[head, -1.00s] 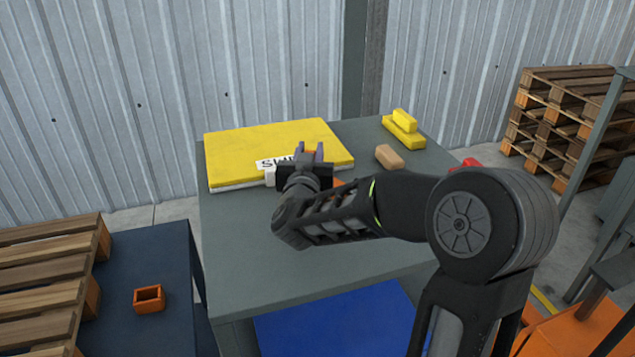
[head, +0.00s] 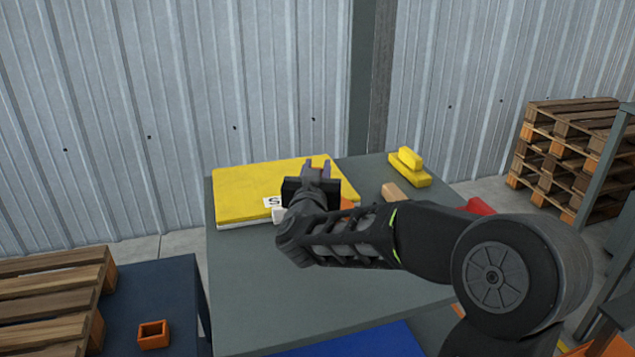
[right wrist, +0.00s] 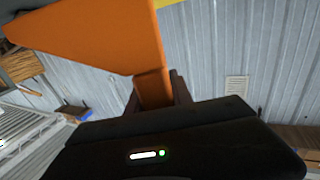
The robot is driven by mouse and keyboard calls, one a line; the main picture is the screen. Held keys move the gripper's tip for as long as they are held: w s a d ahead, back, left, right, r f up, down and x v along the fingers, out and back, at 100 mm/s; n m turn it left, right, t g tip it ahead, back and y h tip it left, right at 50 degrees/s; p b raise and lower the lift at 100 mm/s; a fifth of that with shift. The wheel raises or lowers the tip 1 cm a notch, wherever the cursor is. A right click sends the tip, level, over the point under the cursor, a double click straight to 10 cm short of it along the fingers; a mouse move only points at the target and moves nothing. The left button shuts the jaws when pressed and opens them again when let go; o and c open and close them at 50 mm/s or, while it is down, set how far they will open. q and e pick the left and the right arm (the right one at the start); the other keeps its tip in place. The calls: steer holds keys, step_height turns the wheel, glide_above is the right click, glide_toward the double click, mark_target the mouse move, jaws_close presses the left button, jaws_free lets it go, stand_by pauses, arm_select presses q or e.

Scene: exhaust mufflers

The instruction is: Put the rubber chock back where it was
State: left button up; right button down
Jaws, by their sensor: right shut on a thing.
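My right gripper (head: 318,168) is shut on an orange piece (right wrist: 95,35), with a narrow part of it between the fingers. In the right wrist view the piece is broad and flat-faced, tapering to the left. In the head view only a bit of orange (head: 347,203) shows beside the gripper, the rest being hidden by it. I take it for the rubber chock, but its full shape is not visible. The gripper appears in front of the yellow slab (head: 240,185) on the grey table (head: 270,300); its height above it is unclear. My left gripper is out of view.
Stacked yellow blocks (head: 410,168), a tan block (head: 392,191) and a red thing (head: 479,206) are on the table's right side. A small orange open box (head: 153,335) sits on a dark blue table beside wooden pallets (head: 50,290). The grey table's front is clear.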

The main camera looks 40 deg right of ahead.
step_height(320, 180, up, 5)
steer(key=shift+f+p, duration=0.2)
steer(key=shift+p, duration=0.25)
stand_by(0.3)
